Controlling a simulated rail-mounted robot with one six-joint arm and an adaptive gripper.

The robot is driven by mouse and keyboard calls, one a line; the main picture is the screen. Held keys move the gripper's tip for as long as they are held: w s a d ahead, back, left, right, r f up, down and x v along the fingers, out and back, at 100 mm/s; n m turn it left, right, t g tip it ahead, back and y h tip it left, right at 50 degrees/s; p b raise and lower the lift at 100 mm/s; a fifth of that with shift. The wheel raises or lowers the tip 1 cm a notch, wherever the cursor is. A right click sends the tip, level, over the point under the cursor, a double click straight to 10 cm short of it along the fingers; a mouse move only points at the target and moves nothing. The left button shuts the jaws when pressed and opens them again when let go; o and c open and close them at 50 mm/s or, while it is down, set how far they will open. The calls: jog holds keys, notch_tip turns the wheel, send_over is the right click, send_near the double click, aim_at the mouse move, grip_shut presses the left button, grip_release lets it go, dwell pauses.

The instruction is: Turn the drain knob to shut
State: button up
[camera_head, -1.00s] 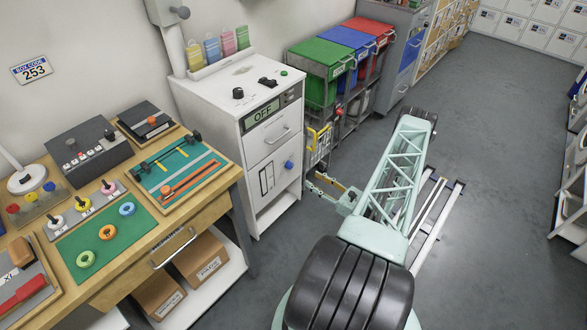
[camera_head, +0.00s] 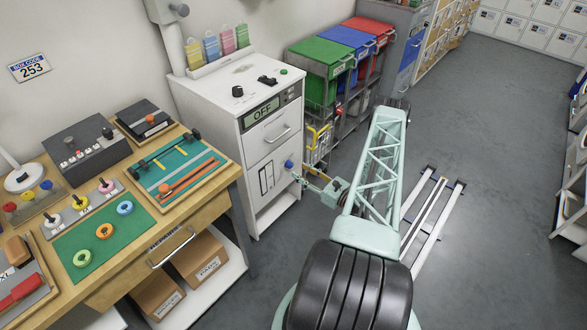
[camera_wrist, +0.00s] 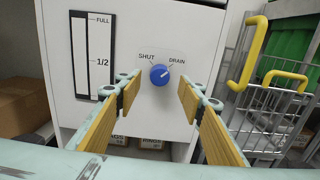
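The blue drain knob (camera_wrist: 159,75) is on the lower front of the white cabinet (camera_wrist: 218,60). SHUT is printed at its upper left and DRAIN at its upper right. Its white mark seems to point up and right, toward DRAIN. In the head view the knob (camera_head: 289,164) shows low on the cabinet's right-hand front. My gripper (camera_wrist: 159,92) is open and empty, with yellow-padded fingers. In the wrist view the knob appears between the fingertips, a little beyond them, with no contact visible. The gripper (camera_head: 303,181) also shows just in front of the knob in the head view.
A level gauge (camera_wrist: 92,55) marked FULL and 1/2 is left of the knob. A wire cart with yellow handles (camera_wrist: 277,78) stands close on the right. The cabinet display (camera_head: 262,114) reads OFF.

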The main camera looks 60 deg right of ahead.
aim_at(292, 166)
jog(key=shift+w+d+b, duration=0.15)
jog(key=shift+w+b, duration=0.05)
jog(key=shift+w, duration=1.15)
jog(key=shift+w+d+b, duration=0.15)
jog(key=shift+w+b, duration=0.05)
jog(key=shift+w, duration=1.1)
jog(key=c, duration=0.8)
